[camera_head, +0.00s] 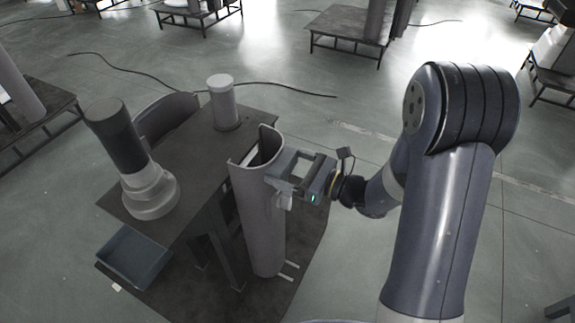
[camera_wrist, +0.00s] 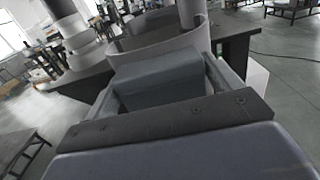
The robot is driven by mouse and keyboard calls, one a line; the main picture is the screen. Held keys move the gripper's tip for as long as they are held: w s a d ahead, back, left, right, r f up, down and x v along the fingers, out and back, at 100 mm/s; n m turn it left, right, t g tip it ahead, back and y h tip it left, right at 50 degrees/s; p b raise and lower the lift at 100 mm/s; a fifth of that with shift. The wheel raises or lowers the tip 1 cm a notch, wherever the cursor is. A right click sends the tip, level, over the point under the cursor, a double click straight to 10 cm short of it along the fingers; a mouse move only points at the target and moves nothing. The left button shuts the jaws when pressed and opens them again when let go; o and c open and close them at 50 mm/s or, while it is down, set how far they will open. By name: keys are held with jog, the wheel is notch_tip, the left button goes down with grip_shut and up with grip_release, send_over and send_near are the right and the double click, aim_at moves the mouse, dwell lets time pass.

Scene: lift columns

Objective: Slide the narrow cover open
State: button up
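A tall, narrow, curved grey cover (camera_head: 257,220) stands upright at the right end of the dark table, with its top edge open. My gripper (camera_head: 278,178) is at the upper right side of this cover, reaching in from the right. Its front end appears to meet the cover's edge; whether it touches or grips is hidden. In the wrist view my gripper's front block (camera_wrist: 160,75) spans the middle, with a curved grey wall (camera_wrist: 165,38) just beyond it. I cannot tell whether the fingers are apart.
A dark table (camera_head: 185,165) bears a tilted black-and-grey column (camera_head: 118,140) on a round base and a white-grey cylinder (camera_head: 223,103). A blue-grey tray (camera_head: 133,257) sits low at the front left. A cable (camera_head: 290,88) crosses the floor behind.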

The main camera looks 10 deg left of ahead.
jog(key=c, duration=0.9)
jog(key=v, duration=0.7)
jog(key=shift+b, duration=0.4)
jog(key=shift+c, duration=0.2)
jog(key=o, duration=1.3)
jog(key=shift+d, duration=0.1)
jog(key=v, duration=1)
jog(key=shift+s+d+b, duration=0.2)
jog(key=shift+d+b, duration=0.1)
jog(key=shift+p+x, duration=0.35)
jog(key=shift+x, duration=5.55)
